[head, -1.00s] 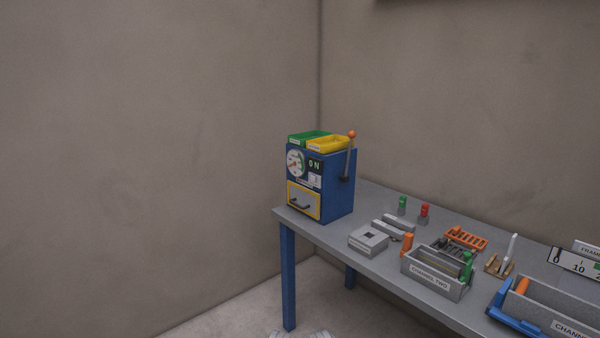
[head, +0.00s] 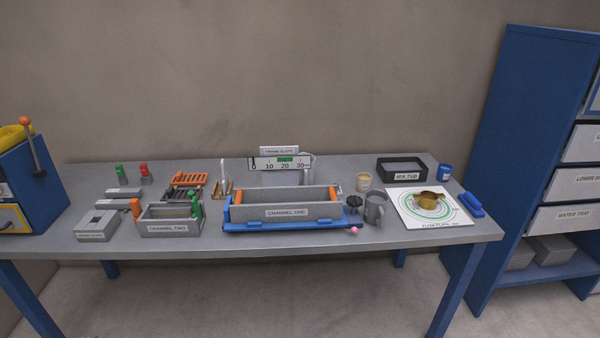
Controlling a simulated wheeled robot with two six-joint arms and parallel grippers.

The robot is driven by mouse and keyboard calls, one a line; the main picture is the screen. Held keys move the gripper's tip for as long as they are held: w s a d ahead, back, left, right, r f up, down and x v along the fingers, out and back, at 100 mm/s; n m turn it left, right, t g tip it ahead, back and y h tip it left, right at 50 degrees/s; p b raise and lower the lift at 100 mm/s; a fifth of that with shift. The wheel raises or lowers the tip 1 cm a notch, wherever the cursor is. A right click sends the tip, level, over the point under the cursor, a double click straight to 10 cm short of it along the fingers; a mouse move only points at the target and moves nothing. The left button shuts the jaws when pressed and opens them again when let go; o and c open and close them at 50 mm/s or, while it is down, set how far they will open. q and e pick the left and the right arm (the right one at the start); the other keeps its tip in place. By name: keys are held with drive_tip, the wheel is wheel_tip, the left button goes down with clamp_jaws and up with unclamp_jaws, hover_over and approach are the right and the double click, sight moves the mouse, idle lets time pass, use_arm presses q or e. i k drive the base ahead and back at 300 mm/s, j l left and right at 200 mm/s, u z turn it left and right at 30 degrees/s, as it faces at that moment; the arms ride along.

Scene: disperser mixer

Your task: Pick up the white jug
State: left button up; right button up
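Neither of my grippers is in view.
The channel one trough (head: 286,212) and channel two trough (head: 170,228) fill the front middle and left. A white flow plate (head: 407,212) carries a brass-coloured pan (head: 428,202). A dark mix tub (head: 402,178) sits behind. A blue shelf (head: 501,180) stands at right.

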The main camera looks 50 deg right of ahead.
sight(306, 176)
drive_tip(key=k+l+z, duration=0.15)
drive_tip(key=k, duration=0.3)
drive_tip(key=l+z, duration=0.1)
drive_tip(key=z, duration=1.4)
